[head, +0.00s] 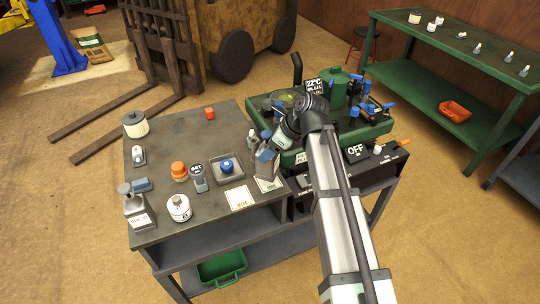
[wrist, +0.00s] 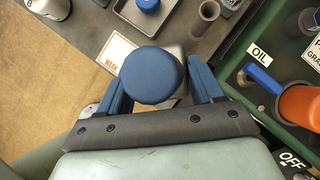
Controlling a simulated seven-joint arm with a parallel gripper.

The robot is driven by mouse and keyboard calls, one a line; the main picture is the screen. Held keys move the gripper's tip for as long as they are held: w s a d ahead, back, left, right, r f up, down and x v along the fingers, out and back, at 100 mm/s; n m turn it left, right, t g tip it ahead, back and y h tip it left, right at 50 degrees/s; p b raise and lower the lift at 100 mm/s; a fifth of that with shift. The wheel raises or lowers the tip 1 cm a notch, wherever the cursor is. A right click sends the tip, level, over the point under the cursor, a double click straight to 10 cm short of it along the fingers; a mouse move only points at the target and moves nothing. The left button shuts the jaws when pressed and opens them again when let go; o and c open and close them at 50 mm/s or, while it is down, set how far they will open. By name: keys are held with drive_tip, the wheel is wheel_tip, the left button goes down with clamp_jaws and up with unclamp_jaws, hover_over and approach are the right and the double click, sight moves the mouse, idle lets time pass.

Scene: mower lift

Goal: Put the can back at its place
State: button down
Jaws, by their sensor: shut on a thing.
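The can has a round blue cap (wrist: 152,75) and a pale grey body that shows only in part behind it in the wrist view. My gripper (wrist: 158,90) has its two blue fingers on either side of the can and is shut on it. In the head view the grey body of what looks like the can (head: 266,163) is at the right edge of the grey bench, partly covered by my gripper (head: 270,143). I cannot tell whether it touches the bench. A white card marked with orange letters (head: 240,199) lies beside it, also in the wrist view (wrist: 115,52).
A square tray with a blue-topped item (head: 227,167) is left of the can. The green machine (head: 345,130) is close on the right. The bench's back middle is mostly clear.

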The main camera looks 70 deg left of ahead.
drive_tip(key=shift+f, duration=1.45)
drive_tip(key=shift+f, duration=0.1)
drive_tip(key=shift+c, duration=0.8)
unclamp_jaws()
drive_tip(key=v, duration=1.2)
